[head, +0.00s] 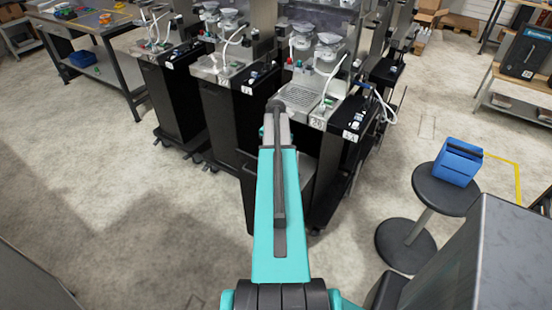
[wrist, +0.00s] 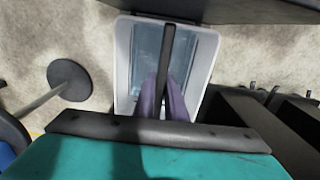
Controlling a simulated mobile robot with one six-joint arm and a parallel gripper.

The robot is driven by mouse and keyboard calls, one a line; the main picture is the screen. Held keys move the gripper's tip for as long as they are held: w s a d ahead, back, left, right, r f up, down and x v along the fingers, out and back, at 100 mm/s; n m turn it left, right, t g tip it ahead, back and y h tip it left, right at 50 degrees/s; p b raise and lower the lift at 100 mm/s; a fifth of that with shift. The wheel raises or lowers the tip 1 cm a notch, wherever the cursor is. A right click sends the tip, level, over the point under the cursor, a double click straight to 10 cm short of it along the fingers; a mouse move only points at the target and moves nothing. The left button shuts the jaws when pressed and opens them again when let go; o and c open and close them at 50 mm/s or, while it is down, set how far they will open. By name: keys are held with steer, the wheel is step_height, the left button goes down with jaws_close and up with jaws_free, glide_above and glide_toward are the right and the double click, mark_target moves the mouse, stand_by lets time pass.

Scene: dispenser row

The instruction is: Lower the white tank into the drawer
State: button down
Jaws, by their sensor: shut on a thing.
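The white tank (wrist: 124,65) shows in the wrist view as an open box with a pale rim and a bluish inside. A dark bar (wrist: 167,45), which looks like its handle, runs across its middle. My gripper (wrist: 164,98) is shut on the bar, with a purplish finger on each side. Floor shows to the left and right of the tank. In the head view my teal arm hides the gripper and the tank. I cannot make out the drawer clearly; a dark panel (wrist: 240,9) crosses the wrist view's top, beyond the tank.
A row of black dispenser cabinets (head: 228,122) stands ahead, with grey tops and white hoses. A round dark stool (head: 426,190) with a blue box (head: 458,162) is at right. Black structures (wrist: 275,125) lie right of the tank. Open floor (head: 120,220) is at left.

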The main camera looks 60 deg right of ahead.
steer(key=shift+f+b, duration=0.35)
steer(key=shift+f, duration=0.25)
steer(key=c, duration=1.7)
jaws_free()
steer(key=shift+f, duration=0.1)
steer(key=shift+r+b, duration=1.45)
steer(key=shift+r, duration=5.55)
